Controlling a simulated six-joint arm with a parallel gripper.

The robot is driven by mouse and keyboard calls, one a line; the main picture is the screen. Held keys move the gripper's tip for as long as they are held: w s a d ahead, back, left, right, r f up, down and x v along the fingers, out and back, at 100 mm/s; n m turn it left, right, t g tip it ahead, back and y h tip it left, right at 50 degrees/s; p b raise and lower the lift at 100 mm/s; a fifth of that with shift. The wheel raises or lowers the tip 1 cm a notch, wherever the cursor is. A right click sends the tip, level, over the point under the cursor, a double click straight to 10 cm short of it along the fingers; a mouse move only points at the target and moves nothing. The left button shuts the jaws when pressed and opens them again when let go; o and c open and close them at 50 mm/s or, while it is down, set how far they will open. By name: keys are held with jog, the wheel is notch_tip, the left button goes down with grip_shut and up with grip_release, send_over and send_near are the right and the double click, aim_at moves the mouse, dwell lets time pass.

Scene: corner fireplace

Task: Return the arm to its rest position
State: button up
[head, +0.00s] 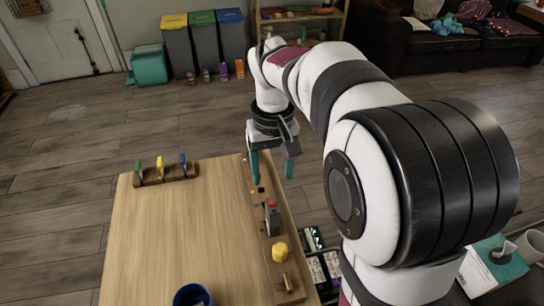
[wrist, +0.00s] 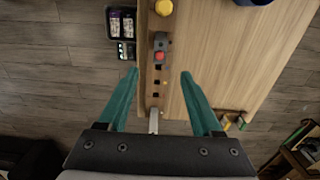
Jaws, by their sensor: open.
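My white and black arm reaches from the right of the head view over the table's far right corner. My gripper (head: 271,172) points down there with its teal fingers apart and nothing between them. In the wrist view the open fingers (wrist: 159,72) frame a wooden strip (wrist: 148,91) with dark holes along the table edge. The strip carries a grey block with a red top (head: 273,216) and a yellow knob (head: 280,252). I cannot tell the exact height of the fingertips above the strip.
The wooden table (head: 180,240) has a small rack (head: 168,174) with green, yellow and blue pieces at its far left. A blue cup (head: 193,296) stands at the near edge. Dark trays (head: 318,262) lie right of the table. The table's middle is clear.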

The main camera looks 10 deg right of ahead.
jog(key=s+a+r+m+y, duration=0.1)
jog(key=s+a+r+m, duration=0.15)
jog(key=s, duration=1.05)
jog(key=s+a+f+m, duration=0.1)
jog(key=s+f+m, duration=0.2)
jog(key=s, duration=0.8)
notch_tip(320, 180, down, 2)
jog(key=shift+y, duration=0.4)
